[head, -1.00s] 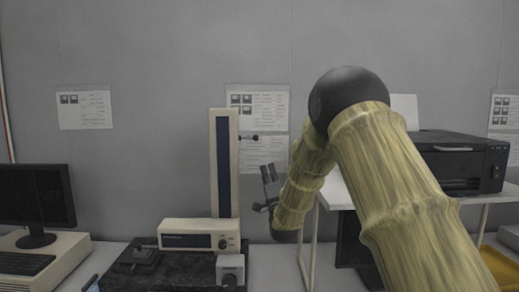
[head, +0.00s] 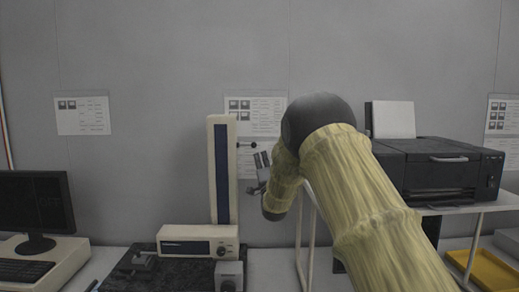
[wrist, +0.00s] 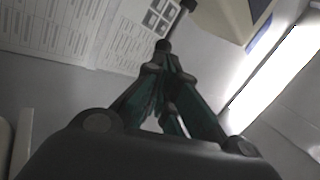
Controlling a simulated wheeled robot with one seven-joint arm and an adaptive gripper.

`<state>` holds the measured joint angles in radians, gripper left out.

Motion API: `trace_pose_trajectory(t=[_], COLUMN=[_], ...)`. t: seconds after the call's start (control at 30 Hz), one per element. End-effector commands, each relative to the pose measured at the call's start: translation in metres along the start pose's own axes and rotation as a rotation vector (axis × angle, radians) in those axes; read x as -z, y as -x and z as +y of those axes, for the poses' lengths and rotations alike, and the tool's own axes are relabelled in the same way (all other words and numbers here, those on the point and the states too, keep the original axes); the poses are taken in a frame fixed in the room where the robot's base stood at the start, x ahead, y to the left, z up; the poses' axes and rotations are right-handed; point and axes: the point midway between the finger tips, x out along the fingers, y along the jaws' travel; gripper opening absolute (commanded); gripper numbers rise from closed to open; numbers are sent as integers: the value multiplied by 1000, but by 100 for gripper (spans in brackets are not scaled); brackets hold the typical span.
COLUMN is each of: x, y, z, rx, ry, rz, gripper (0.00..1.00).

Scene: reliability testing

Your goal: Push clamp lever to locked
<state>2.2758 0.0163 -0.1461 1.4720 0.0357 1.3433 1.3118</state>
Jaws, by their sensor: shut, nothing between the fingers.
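A test stand has a tall cream column (head: 214,180) with a dark blue strip down its front. A thin lever with a dark knob (head: 253,144) sticks out from the column's right side; it may be the clamp lever, and I cannot tell its locked position. In the wrist view, part of the cream column (wrist: 222,16) shows at the top, with a dark knob (wrist: 188,4) beside it. My gripper (head: 261,160) is shut and empty, just below and right of the lever, fingers pointing up. Its fingertips (wrist: 162,47) meet in the wrist view. Contact with the lever is not visible.
A cream control box (head: 178,231) sits at the column's foot on a dark slab, with a small fixture (head: 138,262) and a grey block (head: 229,272). A computer monitor (head: 38,200) is at left. A black printer (head: 440,170) stands on a white table (head: 475,208) at right.

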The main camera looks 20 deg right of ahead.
Motion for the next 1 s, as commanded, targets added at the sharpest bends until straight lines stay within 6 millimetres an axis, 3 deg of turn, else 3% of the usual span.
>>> trace_pose_trajectory(t=[0.1,0.3,0.8,1.0], x=[0,1,0,-14], y=[-18,-34,-38,-42], z=[-2,-1,0,-7], rx=[1,1,0,7], ry=[-1,0,1,21], rz=[0,1,-1,-31], gripper=[0,0,0,0])
